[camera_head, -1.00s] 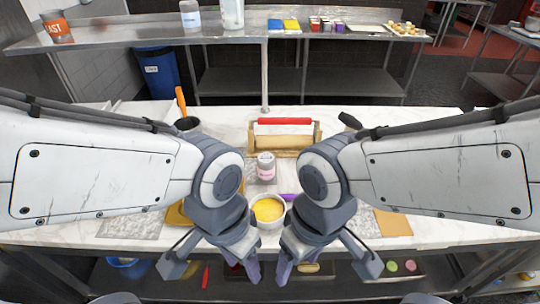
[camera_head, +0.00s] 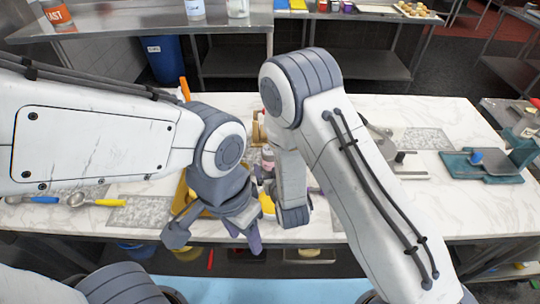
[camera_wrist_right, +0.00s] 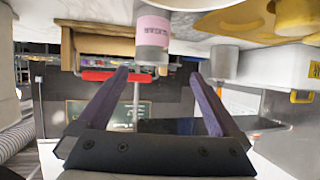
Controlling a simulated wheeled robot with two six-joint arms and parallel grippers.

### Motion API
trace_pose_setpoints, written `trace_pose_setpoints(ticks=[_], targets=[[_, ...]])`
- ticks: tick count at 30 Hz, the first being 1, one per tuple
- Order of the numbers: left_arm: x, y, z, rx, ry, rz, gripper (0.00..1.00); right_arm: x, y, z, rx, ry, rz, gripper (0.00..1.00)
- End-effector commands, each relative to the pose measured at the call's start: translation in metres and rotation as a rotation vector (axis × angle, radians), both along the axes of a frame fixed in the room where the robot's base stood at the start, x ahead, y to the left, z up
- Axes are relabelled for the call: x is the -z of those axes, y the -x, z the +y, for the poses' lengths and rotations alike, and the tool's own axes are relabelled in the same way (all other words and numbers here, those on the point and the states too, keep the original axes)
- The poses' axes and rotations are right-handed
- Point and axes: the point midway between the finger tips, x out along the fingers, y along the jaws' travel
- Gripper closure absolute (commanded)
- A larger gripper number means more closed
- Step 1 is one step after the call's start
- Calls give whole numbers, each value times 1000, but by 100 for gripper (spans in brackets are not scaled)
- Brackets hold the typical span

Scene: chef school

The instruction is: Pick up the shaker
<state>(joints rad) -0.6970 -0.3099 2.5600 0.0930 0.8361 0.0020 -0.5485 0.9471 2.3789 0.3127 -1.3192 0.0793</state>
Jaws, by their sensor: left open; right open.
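The shaker (camera_wrist_right: 152,38), with a pink label and a grey cap, shows in the right wrist view just beyond my open fingers, in line with the gap between them. That view shows the table at the top. In the head view the shaker (camera_head: 267,156) is mostly hidden behind my right arm. My right gripper (camera_wrist_right: 160,73) is open and empty, its purple fingers spread to either side below the shaker in the picture. My left gripper (camera_head: 214,235) is open and empty over the table's front edge, left of the shaker.
The marble top (camera_head: 430,205) is clear at the front right.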

Motion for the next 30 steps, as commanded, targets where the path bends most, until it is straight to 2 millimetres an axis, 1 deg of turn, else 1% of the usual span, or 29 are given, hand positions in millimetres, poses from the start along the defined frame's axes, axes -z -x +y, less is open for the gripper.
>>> trace_pose_setpoints(ticks=[1,5,13,20,27,30], targets=[[-2,0,0,0,0,0,50,2,0,-4,7,3,-25,0],[-5,0,0,0,0,0,50,3,-6,-7,15,1,-72,0],[-20,0,0,3,0,0,50,14,-41,-1,15,-1,-80,0],[-26,0,0,4,0,0,50,20,-55,2,13,0,-78,0],[-50,0,0,7,0,-1,50,26,-83,3,13,0,-80,0],[-52,0,0,8,0,-1,50,33,-93,6,13,-1,-79,0]])
